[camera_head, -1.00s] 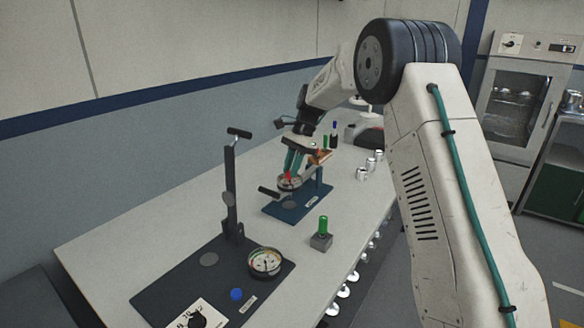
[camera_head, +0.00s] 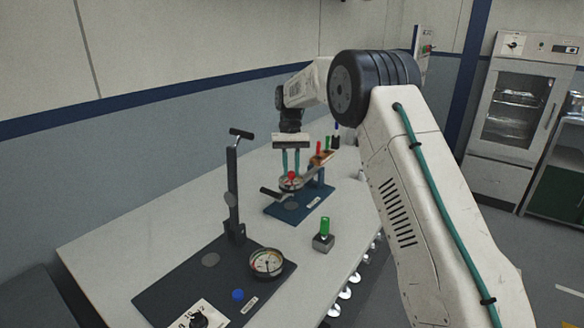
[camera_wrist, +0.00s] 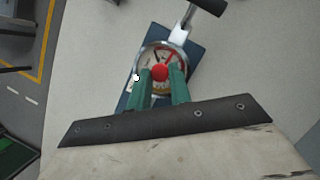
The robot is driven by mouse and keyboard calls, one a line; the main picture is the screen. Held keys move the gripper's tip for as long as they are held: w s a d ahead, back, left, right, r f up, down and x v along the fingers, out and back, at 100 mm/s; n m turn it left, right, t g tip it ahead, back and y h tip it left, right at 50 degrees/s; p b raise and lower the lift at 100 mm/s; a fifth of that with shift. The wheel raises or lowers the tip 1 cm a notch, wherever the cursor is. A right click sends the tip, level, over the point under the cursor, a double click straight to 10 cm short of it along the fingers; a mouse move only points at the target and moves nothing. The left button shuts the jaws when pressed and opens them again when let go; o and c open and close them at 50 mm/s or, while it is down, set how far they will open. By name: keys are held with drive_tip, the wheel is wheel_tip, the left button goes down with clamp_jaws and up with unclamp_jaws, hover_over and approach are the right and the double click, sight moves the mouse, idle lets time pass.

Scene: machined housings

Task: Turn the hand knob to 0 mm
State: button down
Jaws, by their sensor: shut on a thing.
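The red hand knob (camera_head: 291,176) sits at the middle of a round dial (camera_head: 283,184) on a blue-based fixture. In the wrist view the red knob (camera_wrist: 160,73) lies between the two green fingertips, with the dial's metal rim (camera_wrist: 143,56) around it. My gripper (camera_head: 291,171) points down over the dial and is shut on the knob; it also shows in the wrist view (camera_wrist: 161,78). A red pointer shows on the dial face, but the scale is too small to read. The fingers hide part of the face.
A black-handled lever (camera_head: 272,194) juts from the fixture's left side. A dark base plate in front carries a tall post (camera_head: 232,190), a second gauge (camera_head: 266,262) and a blue button (camera_head: 238,294).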

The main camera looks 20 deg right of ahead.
drive_tip(key=n, duration=0.2)
drive_tip(key=n+h, duration=0.2)
drive_tip(key=n, duration=0.1)
drive_tip(key=shift+a+n, duration=0.25)
drive_tip(key=shift+n, duration=0.05)
drive_tip(key=shift+a+n+t+h, duration=0.15)
drive_tip(key=shift+n+h, duration=0.3)
drive_tip(key=shift+n, duration=0.7)
drive_tip(key=shift+a+n+t+h, duration=0.1)
drive_tip(key=shift+n+t+h, duration=0.25)
drive_tip(key=shift+n, duration=0.8)
drive_tip(key=c, duration=1.3)
unclamp_jaws()
drive_tip(key=shift+v, duration=3.95)
drive_tip(key=shift+a, duration=0.15)
drive_tip(key=shift+f, duration=0.1)
